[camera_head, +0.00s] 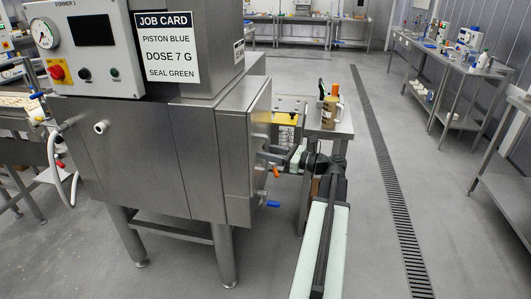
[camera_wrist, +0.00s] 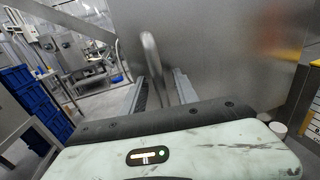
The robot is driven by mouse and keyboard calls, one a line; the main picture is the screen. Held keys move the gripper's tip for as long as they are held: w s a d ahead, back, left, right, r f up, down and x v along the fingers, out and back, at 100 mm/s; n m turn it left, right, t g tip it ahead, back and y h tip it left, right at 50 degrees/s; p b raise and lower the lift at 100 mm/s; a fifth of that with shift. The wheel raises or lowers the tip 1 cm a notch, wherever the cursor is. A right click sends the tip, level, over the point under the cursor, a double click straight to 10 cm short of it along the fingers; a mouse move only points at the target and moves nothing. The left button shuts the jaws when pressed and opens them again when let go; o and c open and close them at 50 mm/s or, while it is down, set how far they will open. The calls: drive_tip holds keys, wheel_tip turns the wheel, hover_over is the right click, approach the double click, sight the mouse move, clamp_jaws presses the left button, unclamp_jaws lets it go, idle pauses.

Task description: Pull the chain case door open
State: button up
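The chain case door (camera_head: 260,140) is a plain stainless panel on the right side of the machine marked FORMER 1. In the wrist view the steel panel (camera_wrist: 230,50) fills the middle and right. A curved metal bar handle (camera_wrist: 151,55) stands out from it. My gripper (camera_head: 272,155) is at the panel's right side in the head view. In the wrist view my gripper (camera_wrist: 162,80) has its two fingers apart, with the handle between them. A gap seems to show on each side of the bar. I cannot tell whether the door stands slightly ajar.
Blue and orange small handles (camera_head: 273,204) stick out low by the machine. A steel table (camera_head: 335,128) with bottles stands behind my arm. Floor to the right is clear, with a drain grate (camera_head: 385,180). Blue crates (camera_wrist: 25,95) are at left in the wrist view.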

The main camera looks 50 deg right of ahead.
drive_tip(key=shift+w, duration=0.15)
clamp_jaws()
idle(1.4)
